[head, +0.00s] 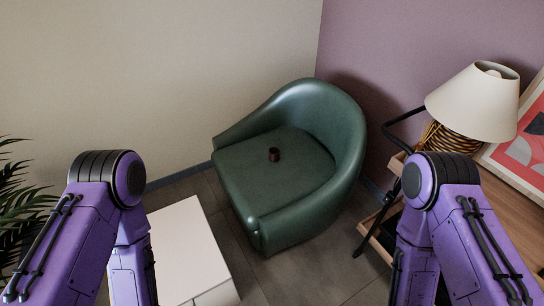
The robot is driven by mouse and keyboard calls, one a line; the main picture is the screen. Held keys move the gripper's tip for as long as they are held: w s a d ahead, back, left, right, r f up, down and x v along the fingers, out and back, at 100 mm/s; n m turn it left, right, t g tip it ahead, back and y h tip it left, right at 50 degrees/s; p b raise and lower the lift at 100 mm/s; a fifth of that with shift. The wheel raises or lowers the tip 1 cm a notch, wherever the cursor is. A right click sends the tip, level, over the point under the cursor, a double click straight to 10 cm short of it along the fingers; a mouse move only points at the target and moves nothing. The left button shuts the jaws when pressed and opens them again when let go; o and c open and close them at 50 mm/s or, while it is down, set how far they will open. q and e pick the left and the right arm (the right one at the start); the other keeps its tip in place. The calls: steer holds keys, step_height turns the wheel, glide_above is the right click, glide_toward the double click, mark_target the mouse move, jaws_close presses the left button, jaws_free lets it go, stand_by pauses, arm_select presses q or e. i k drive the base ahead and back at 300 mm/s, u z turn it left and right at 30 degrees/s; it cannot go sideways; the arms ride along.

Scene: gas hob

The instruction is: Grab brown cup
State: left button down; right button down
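A small dark brown cup (274,155) stands on the seat of a green armchair (239,184), near the middle of the seat. It appears upright. Both of my purple arms show at the left and right of the head view, bent downward at the elbows. My left and right grippers are outside the frame, so I cannot see their fingers. Neither arm is near the cup in the picture.
A white low table (189,248) stands left of the armchair. A wooden sideboard (505,200) on the right holds a lamp (474,103) with a cream shade and a framed picture (525,150). A plant (22,210) is at far left. Grey floor shows between the furniture.

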mark_target(274, 152)
steer(key=u, duration=0.05)
steer(key=k, duration=0.45)
steer(key=z, duration=0.65)
steer(key=i, duration=1.55)
steer(key=z, duration=0.05)
